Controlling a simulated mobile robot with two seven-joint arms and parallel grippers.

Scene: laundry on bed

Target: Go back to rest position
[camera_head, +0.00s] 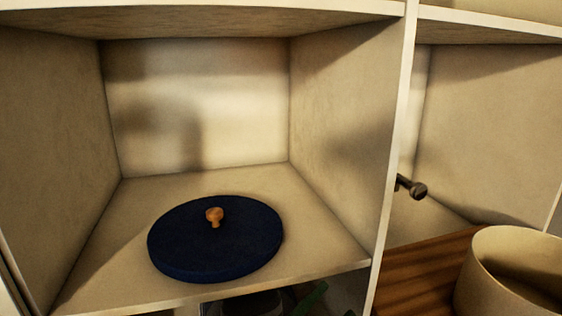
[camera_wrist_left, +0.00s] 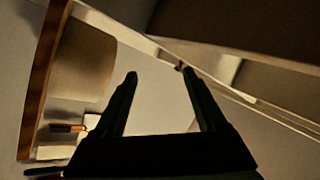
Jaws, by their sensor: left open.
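My left gripper (camera_wrist_left: 160,76) shows in the left wrist view, its two dark fingers apart with nothing held between them. Pale shelf-like panels and a brown-edged surface lie beyond the fingers, tilted in that view. In the head view I cannot clearly make out the left gripper. My right gripper is not in view.
A dark blue round lid-like disc (camera_head: 216,255) with a wooden knob (camera_head: 214,216) lies in the open shelf compartment (camera_head: 320,262). Right of the divider (camera_head: 392,165) are a small dark peg-like thing (camera_head: 413,188), a wooden board (camera_head: 425,270) and a beige bowl (camera_head: 480,285).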

